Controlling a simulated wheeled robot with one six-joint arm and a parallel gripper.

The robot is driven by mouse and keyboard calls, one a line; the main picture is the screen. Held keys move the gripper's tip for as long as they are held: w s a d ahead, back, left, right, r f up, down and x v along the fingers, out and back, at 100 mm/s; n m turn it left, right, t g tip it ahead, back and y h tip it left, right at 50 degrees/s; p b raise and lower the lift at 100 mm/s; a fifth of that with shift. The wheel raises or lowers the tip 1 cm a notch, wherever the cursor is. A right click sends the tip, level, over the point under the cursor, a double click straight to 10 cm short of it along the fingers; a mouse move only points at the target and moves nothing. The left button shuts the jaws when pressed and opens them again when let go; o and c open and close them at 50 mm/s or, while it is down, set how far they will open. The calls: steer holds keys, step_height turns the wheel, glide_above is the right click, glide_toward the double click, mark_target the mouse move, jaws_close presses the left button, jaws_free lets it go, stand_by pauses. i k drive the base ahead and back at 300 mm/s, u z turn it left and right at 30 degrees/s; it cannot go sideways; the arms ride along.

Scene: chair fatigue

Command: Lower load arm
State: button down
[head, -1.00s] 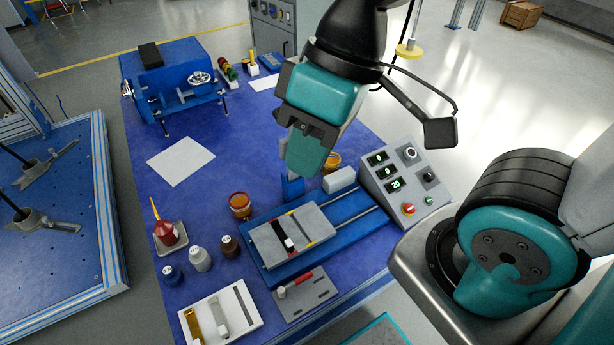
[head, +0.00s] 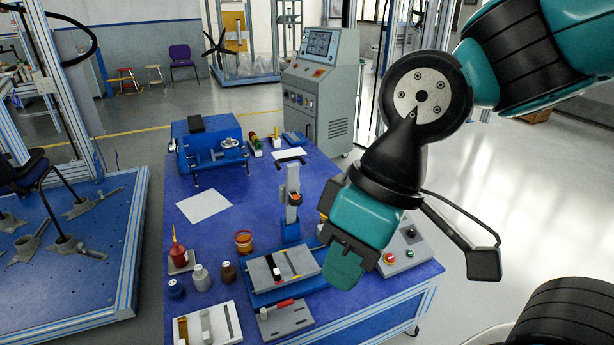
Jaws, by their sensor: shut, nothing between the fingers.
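My gripper (head: 343,268) is shut and empty, pointing down over the right part of the blue table. It hides part of the grey control box (head: 402,255). A grey upright post (head: 292,178) on a blue foot stands left of my gripper, with a dark crossbar (head: 289,157) on top and an orange and dark part on its side. It may carry the load arm, but I cannot tell which part that is. In front of it, a grey plate (head: 262,270) lies on a blue slide base (head: 268,298). My gripper appears apart from the post.
A blue machine (head: 207,145) is at the back left. A grey console cabinet (head: 322,95) stands behind. Open floor lies right of the table.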

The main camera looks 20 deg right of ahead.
mark_target(293, 185)
steer(key=u, duration=0.45)
steer(key=k, duration=0.15)
steer(key=z, duration=1)
steer(key=i, duration=1.3)
steer(key=u, duration=0.55)
